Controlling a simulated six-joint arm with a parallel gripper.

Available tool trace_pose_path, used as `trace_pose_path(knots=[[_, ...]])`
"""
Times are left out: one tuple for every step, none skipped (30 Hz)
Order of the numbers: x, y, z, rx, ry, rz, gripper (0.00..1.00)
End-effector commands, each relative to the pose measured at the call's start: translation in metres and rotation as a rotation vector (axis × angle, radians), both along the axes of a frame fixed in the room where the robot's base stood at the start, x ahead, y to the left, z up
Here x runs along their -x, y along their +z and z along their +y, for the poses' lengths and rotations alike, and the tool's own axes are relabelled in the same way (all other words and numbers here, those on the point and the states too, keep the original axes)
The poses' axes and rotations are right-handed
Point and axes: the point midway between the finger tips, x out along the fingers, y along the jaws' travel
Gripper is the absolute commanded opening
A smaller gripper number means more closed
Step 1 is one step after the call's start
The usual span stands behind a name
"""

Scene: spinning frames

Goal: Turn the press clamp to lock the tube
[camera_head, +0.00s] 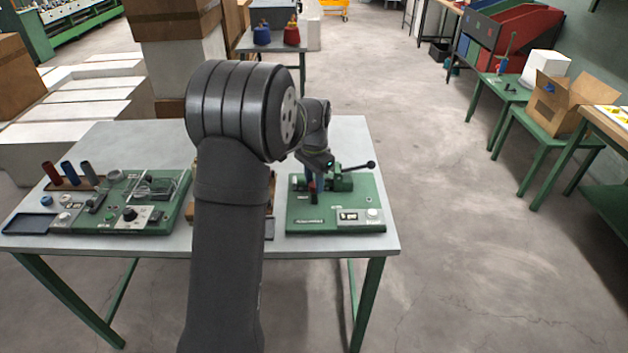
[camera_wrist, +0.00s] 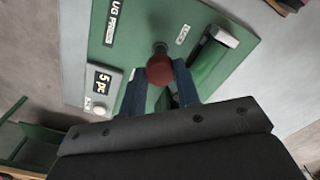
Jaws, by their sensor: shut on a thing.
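The green press plate (camera_head: 300,215) lies at the right of the grey table; it fills the upper part of the wrist view (camera_wrist: 130,60). A dark red round knob (camera_wrist: 160,71), likely the press clamp's handle end, sits between my blue fingers. My gripper (camera_head: 316,187) points down at the plate, with a bit of red showing between the fingers; it is shut on the knob in the wrist view (camera_wrist: 160,82). A green block (camera_head: 342,183) stands right of the gripper, with a black-knobbed lever (camera_head: 360,167) reaching right. I cannot make out a tube in the press.
A second green panel (camera_head: 100,215) with controls lies at the table's left. A dark tray (camera_head: 30,224) is at the front left. The table's right edge is close to the press plate.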

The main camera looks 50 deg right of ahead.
Motion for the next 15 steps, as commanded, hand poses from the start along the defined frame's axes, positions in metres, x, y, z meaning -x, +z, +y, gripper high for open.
trace_pose_path(knots=[[0.0002, 0.0, -0.0001, 0.0, 0.041, 0.0, 0.0], [0.0003, -0.0001, -0.0001, 0.0, 0.07, 0.0, 0.0], [0.0003, -0.0001, -0.0002, 0.0, 0.108, 0.0, 0.0], [0.0003, -0.0001, -0.0002, 0.0, 0.136, 0.0, 0.0], [0.0003, -0.0001, -0.0002, 0.0, 0.165, 0.0, 0.0], [0.0003, -0.0001, -0.0002, 0.0, 0.202, 0.0, 0.0], [0.0004, -0.0001, -0.0002, 0.0, 0.231, 0.0, 0.0], [0.0004, -0.0001, -0.0002, 0.0, 0.259, 0.0, 0.0], [0.0004, -0.0001, -0.0002, 0.0, 0.295, 0.0, 0.0], [0.0004, -0.0001, -0.0002, 0.0, 0.322, 0.0, 0.0], [0.0005, -0.0001, -0.0002, 0.0, 0.349, 0.0, 0.0], [0.0005, -0.0001, -0.0002, 0.0, 0.383, 0.0, 0.0], [0.0005, -0.0001, -0.0002, 0.0, 0.408, 0.0, 0.0], [0.0005, -0.0001, -0.0002, 0.0, 0.432, 0.0, 0.0], [0.0005, -0.0001, -0.0002, 0.0, 0.463, 0.0, 0.0]])
